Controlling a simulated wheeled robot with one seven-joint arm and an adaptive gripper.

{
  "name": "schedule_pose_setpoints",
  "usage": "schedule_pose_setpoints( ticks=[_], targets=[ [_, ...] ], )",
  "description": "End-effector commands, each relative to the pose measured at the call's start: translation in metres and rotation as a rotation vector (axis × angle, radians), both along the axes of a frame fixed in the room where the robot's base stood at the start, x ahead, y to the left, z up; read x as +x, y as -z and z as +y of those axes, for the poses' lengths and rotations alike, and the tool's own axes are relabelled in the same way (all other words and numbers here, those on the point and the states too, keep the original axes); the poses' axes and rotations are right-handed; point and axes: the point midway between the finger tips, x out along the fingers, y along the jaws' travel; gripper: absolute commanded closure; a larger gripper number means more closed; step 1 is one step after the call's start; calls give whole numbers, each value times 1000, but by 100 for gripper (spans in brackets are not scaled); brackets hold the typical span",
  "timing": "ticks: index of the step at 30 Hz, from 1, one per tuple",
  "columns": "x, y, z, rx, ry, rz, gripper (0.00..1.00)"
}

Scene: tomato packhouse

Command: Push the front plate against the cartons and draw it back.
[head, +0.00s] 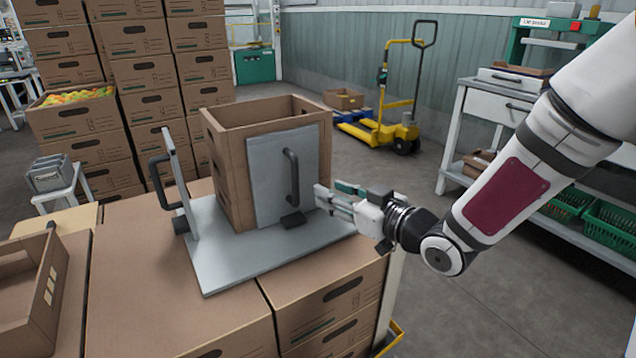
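A grey plate (266,190) with a dark upright bar handle (291,177) stands flat against the near face of an open-topped brown carton (225,155). The carton stands on a grey base board (240,262). A second grey plate (180,165) with a dark handle (160,182) stands upright at the board's left side, apart from the carton at its near end. My gripper (323,197) is just right of the first plate's handle, pointing left, with its fingers apart and nothing seen between them. It does not appear to hold the handle.
The board lies on stacked brown cartons (120,285). An open tray carton (45,295) lies at the left. Tall carton stacks (145,75) stand behind. A yellow pallet truck (375,130) and a grey workbench (480,100) are farther back.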

Motion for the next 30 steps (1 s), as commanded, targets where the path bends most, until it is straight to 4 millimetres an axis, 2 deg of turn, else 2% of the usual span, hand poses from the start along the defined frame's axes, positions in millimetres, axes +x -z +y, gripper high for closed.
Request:
schedule_pose_setpoints(
  ticks=[1,6,11,24,30],
  targets=[
    [0,9,3,41,-16,-12,65],
    [-1,6,11,113,-47,-47,65],
    [8,5,20,117,-49,-51,65],
    [66,6,79,116,-47,-50,65],
    [85,6,99,116,-46,-48,65]
  ],
)
